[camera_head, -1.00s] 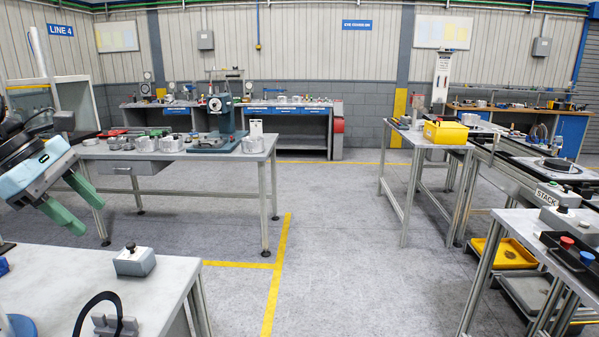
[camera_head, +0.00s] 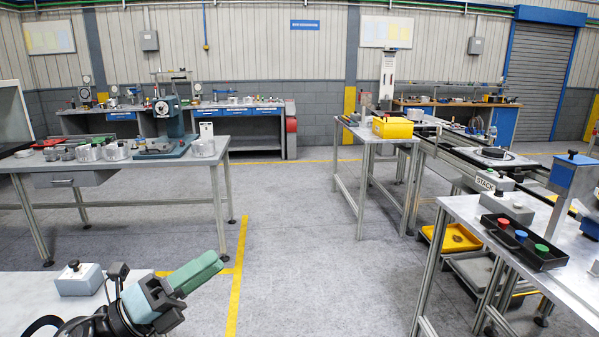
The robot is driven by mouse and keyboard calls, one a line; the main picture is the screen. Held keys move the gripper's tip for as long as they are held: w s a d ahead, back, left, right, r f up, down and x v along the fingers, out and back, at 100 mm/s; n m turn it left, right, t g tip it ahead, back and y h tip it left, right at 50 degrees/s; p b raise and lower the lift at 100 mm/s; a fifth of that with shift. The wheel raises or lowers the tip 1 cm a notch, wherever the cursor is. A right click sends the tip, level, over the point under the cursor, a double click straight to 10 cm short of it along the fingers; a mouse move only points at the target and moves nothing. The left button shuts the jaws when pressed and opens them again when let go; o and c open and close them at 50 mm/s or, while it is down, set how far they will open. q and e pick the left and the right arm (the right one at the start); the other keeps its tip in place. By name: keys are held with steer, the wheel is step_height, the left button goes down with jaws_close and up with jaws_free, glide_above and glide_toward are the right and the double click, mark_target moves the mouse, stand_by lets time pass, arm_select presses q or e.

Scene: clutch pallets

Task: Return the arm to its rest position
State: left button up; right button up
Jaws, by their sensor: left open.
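My left gripper (camera_head: 203,268) shows at the bottom left of the head view, with green fingers and a black and pale teal body. It points up and to the right, beside the near left table (camera_head: 150,283). It is open, and I see nothing between its fingers. The fingers overlap from this angle, so the gap is hard to see. My right gripper is not in view.
A grey box with a black knob (camera_head: 78,279) stands on the near left table, close to the arm. A workbench (camera_head: 120,173) with metal parts stands beyond. A black tray with coloured buttons (camera_head: 523,242) is at right. Floor between is clear.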

arm_select(q)
steer(key=s+a+f+n+y, duration=0.3)
steer(key=f+n+y, duration=0.3)
steer(key=f+n, duration=0.3)
steer(key=s+a+f+n+y, duration=0.3)
steer(key=f+n+y, duration=0.3)
steer(key=f+n, duration=0.25)
steer(key=s+a+f+n+y, duration=0.3)
steer(key=f+n+y, duration=0.3)
steer(key=f+n, duration=0.3)
steer(key=s+f+n+g, duration=0.3)
steer(key=s+f+g, duration=0.1)
steer(key=s, duration=0.6)
steer(key=s+f+n+g, duration=0.2)
steer(key=s+f+g, duration=0.15)
steer(key=s, duration=0.55)
steer(key=s+f+n+g, duration=0.3)
steer(key=s+f+g, duration=0.15)
steer(key=s, duration=0.55)
steer(key=w+d+f+t+h+p, duration=0.1)
steer(key=w+d+f+t, duration=0.2)
steer(key=w+f+t, duration=0.4)
steer(key=shift+w+d+t+h, duration=0.3)
steer(key=shift+t+h, duration=0.1)
steer(key=shift+t, duration=0.3)
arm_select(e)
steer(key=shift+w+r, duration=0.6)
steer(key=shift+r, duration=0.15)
arm_select(q)
steer(key=shift+f, duration=0.1)
